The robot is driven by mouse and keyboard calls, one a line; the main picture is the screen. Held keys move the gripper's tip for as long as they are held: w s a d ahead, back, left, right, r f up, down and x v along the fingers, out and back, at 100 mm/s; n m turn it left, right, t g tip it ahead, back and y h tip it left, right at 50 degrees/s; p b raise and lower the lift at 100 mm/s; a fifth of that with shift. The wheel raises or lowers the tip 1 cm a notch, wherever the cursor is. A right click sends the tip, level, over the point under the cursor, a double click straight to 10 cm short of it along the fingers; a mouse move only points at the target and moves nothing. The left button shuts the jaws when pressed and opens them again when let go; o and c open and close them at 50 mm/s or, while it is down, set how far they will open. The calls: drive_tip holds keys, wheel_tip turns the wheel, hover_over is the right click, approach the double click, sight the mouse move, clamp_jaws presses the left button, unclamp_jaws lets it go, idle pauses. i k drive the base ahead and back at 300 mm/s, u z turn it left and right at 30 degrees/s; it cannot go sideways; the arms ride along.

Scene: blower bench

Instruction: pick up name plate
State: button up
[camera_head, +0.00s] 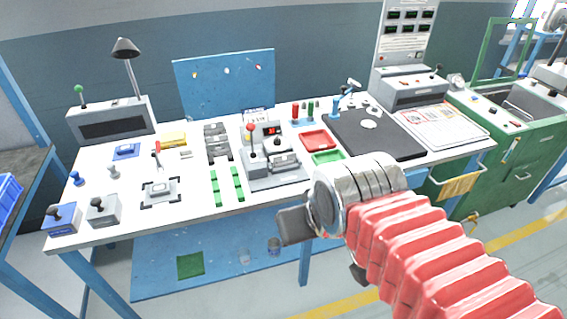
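I cannot clearly make out which thing is the name plate. A small pale grey plate-like piece (160,188) lies inside black corner marks at the left front of the white bench (115,225). Another small light piece (186,153) lies near the yellow block; its kind is too small to tell. My gripper (297,226) is in front of the bench's front edge, right of centre and well to the right of both pieces. It is mostly hidden behind my wrist and red sleeve. One dark finger-like part shows, but the gap and any held thing cannot be seen.
A grey fixture (270,178) with a red-knobbed lever stands mid-bench, beside green strips (237,187). Red tray (318,140) and black mat (375,138) lie to the right. Two grey-topped blocks (103,209) stand front left. A lamp (126,50) rises at the back.

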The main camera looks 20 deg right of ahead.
sight(278, 161)
drive_tip(key=u, duration=4.1)
drive_tip(key=k, duration=1.35)
